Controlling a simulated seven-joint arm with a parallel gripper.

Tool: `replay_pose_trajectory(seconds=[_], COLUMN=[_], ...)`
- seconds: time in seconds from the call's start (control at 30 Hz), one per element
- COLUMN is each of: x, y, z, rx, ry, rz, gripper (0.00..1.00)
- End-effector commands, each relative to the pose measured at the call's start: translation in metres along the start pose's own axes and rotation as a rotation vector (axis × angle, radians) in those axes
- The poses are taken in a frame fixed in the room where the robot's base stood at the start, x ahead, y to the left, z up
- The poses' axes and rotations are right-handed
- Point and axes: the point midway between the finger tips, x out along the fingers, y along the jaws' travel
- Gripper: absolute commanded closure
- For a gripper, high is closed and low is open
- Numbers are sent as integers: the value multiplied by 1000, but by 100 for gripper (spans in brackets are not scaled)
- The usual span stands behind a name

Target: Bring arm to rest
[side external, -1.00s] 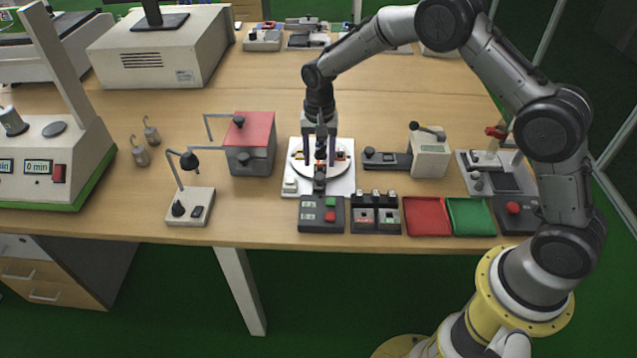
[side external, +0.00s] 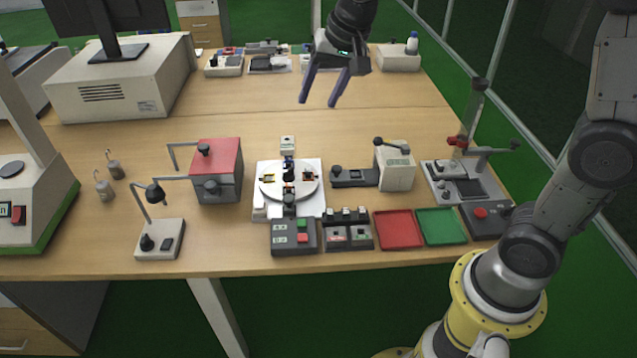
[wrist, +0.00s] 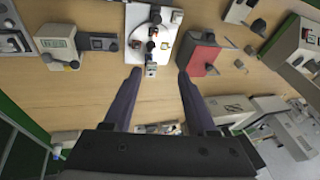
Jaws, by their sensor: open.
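My gripper (side external: 318,103) is open and empty, raised well above the table with its two purple fingers pointing down. It is above the far half of the table, behind the white turntable station in the picture. In the wrist view my gripper (wrist: 158,75) shows its two fingers spread, with nothing between them. The turntable (side external: 270,186), a white disc on a white square base, stands apart below the fingers. It also shows at the top of the wrist view (wrist: 138,14).
A red-topped box (side external: 217,160) stands left of the turntable, a beige clamp block (side external: 396,168) right. A red tray (side external: 398,230) and a green tray (side external: 441,227) lie at the front edge. A large beige machine (side external: 120,85) is back left.

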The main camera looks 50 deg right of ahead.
Motion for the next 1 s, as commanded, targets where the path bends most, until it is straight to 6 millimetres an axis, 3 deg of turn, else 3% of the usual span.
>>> replay_pose_trajectory(seconds=[0.03,0.2,0.37,0.5,0.7,1.0], x=[-24,-77,-103,-102,-76,-75], y=[11,51,96,133,166,166], z=[10,50,98,140,178,179], rx=[-25,-144,-283,-426,-623,-708], ry=[26,94,147,166,102,98], rz=[-21,-64,-84,-77,-30,-24], gripper=[43,43,43,43,43,43])
